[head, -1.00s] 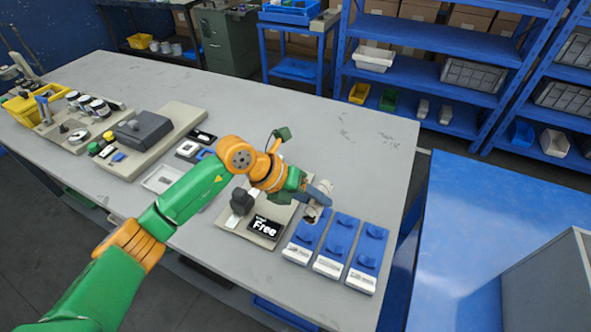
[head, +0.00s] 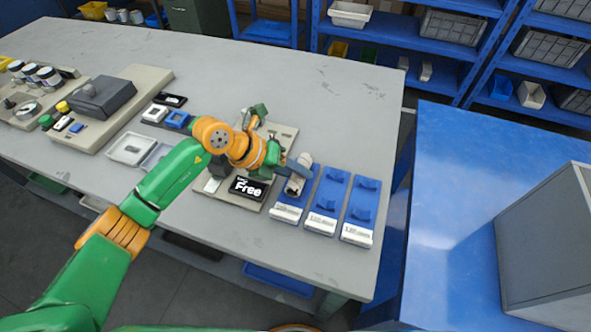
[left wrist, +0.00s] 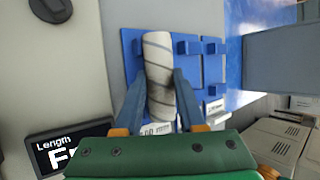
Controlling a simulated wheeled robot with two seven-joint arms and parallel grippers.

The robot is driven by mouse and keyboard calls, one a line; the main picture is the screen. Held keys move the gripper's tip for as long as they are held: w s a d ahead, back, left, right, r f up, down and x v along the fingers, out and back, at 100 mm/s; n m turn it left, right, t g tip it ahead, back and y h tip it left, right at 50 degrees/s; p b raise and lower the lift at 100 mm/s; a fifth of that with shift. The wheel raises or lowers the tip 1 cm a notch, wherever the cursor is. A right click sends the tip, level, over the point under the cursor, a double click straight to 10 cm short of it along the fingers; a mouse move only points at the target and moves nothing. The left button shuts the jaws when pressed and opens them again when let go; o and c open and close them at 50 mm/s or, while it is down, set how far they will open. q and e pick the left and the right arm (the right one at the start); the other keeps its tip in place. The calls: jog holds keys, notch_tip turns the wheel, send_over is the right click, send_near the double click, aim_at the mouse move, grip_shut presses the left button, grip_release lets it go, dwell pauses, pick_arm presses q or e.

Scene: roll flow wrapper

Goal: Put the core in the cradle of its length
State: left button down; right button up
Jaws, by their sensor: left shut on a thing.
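The core (left wrist: 158,60), a pale tube with dark spiral lines, is between the fingers of my left gripper (left wrist: 158,103), which is shut on it. In the head view the core (head: 301,170) is over the leftmost blue cradle (head: 287,206), the one nearest the display. It lies lengthwise along this cradle; I cannot tell whether it touches it. The middle cradle (head: 327,200) and right cradle (head: 361,206) are empty. Their white front labels are too small to read surely. The gauge display (head: 249,188) reads "Free", with "Length" above it in the wrist view. My right gripper is not in view.
The grey table (head: 300,90) is clear behind the cradles, and its right edge is close to the right cradle. To the left are small trays (head: 130,148) and a dark grey machine (head: 103,97). A blue surface (head: 450,200) stands to the right.

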pick_arm(q)
jog(key=c, duration=0.6)
grip_release()
jog(key=shift+o, duration=0.9)
jog(key=shift+s+d, duration=0.1)
